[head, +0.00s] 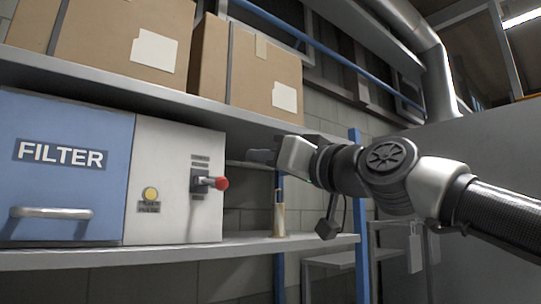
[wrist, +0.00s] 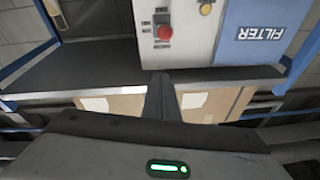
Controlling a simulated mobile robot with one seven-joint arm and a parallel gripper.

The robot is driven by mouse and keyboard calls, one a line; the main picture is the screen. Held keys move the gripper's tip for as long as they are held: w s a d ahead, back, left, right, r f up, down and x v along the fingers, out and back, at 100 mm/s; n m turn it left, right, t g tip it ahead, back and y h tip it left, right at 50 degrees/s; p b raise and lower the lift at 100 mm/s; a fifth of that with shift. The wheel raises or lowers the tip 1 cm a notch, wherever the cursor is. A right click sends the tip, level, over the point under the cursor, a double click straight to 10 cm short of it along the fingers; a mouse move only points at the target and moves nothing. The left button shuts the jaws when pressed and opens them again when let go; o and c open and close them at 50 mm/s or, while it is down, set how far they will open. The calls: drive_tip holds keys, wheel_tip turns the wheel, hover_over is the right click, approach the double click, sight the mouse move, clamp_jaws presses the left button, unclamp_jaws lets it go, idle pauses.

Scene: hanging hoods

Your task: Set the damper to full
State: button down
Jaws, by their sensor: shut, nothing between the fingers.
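The damper control appears to be a short lever with a red knob (head: 221,183) on the white panel (head: 165,220) of the filter unit. Small plates above and below the lever are too small to read. The red knob also shows in the wrist view (wrist: 165,32), on a dark mount. My gripper (head: 262,156) is to the right of the knob and slightly higher in the head view, apart from it. In the wrist view my gripper (wrist: 160,82) has its dark fingers together and empty, in line with the knob but not touching it.
The blue filter door (head: 60,165) has a bar handle (head: 52,212). A yellow button (head: 150,194) is left of the lever. An upper shelf (head: 120,97) with cardboard boxes (head: 258,68) overhangs the unit. A small bottle-like object (head: 279,215) stands on the lower shelf (head: 160,256).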

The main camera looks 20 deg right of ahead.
sight(213, 182)
drive_tip(key=w+a+f, duration=0.2)
drive_tip(key=w+a, duration=0.1)
drive_tip(key=w, duration=0.3)
drive_tip(key=shift+w+p, duration=0.3)
drive_tip(key=shift+p, duration=0.05)
drive_tip(key=shift+a+f, duration=0.1)
drive_tip(key=shift+w+a+f+b, duration=0.1)
drive_tip(key=shift+w+f+b, duration=0.05)
drive_tip(key=shift+f+b, duration=1.55)
drive_tip(key=shift+w+a+f+b, duration=0.15)
drive_tip(key=shift+f+b, duration=0.8)
drive_tip(key=shift+b, duration=1.35)
